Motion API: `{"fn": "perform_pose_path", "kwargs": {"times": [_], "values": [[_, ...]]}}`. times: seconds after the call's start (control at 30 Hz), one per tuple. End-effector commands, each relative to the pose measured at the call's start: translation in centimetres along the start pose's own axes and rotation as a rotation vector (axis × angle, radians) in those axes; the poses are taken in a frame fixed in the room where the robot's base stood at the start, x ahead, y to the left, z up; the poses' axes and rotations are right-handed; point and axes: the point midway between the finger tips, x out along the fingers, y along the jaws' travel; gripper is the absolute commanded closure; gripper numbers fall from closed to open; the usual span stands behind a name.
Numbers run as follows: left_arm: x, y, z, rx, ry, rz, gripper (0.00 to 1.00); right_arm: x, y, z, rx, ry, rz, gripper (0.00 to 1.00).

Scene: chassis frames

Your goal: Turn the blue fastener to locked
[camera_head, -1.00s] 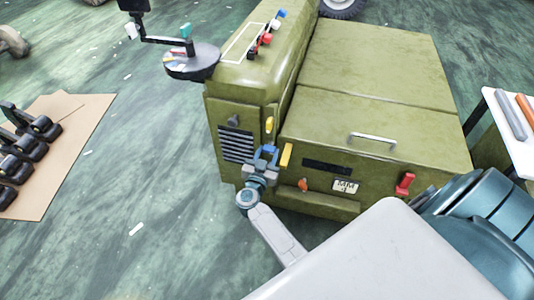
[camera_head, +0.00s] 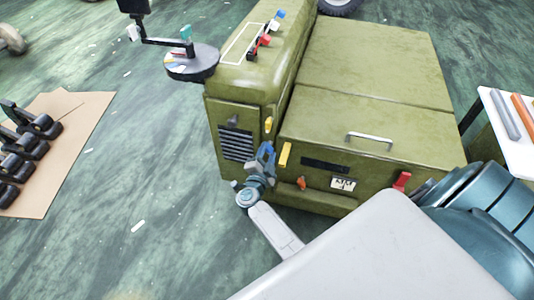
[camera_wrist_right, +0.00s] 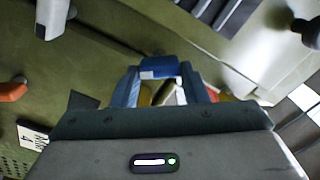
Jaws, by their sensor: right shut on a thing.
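The blue fastener (camera_wrist_right: 158,68) is on the front of the olive-green vehicle body (camera_head: 355,120). In the right wrist view it lies between the two blue-grey fingers of my right gripper (camera_wrist_right: 160,84). The gripper is shut on it. In the head view my right gripper (camera_head: 264,160) is at the lower front of the vehicle, just left of the yellow latch (camera_head: 285,154). There its fingers mostly cover the fastener, so I cannot tell the fastener's exact angle. My left gripper is not in view.
A second yellow latch (camera_head: 268,124), an orange knob (camera_head: 302,183) and a red latch (camera_head: 402,181) are on the vehicle's front. A cardboard sheet (camera_head: 80,125) with black parts lies on the floor at left. A white table (camera_head: 515,155) stands at right.

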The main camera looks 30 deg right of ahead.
Motion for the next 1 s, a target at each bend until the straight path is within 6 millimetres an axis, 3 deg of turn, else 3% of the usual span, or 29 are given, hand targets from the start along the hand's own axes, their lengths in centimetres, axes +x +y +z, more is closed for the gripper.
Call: {"fn": "perform_pose_path", "kwargs": {"times": [0.5, 1.0], "values": [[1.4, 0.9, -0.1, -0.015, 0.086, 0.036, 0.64, -0.1, 0.4, 0.2, 0.439, -0.001, 0.002, 0.83], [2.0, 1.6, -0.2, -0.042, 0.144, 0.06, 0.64, -0.1, 0.4, 0.2, 0.612, -0.002, 0.003, 0.83]]}}
